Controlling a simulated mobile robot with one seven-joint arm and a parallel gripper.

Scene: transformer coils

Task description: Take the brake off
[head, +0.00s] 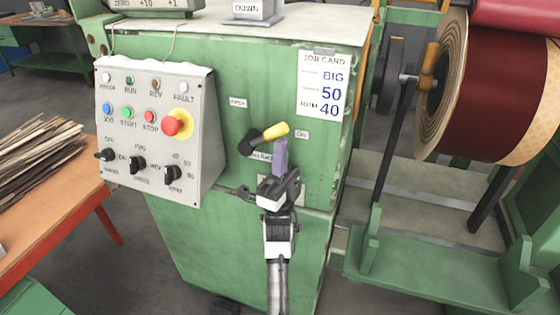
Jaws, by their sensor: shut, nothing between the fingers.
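The brake lever has a dark hub and a yellow grip (275,131) on the green cabinet's front (180,225). The grip points right and slightly up, toward a small label (301,134) that seems to read "On". Another small label (238,102), too blurred to read surely, sits up and left of the hub. My gripper (281,145) is shut and empty, its purple-grey fingers pointing up just below the yellow grip's end. I cannot tell whether they touch it. The plate under the lever is partly hidden by my gripper.
A grey control panel (140,95) with a red stop button (171,125) and knobs stands left of the lever. A job card (324,82) is fixed at upper right. A large coil (490,85) sits at right. An orange bench (40,225) with wooden strips is at left.

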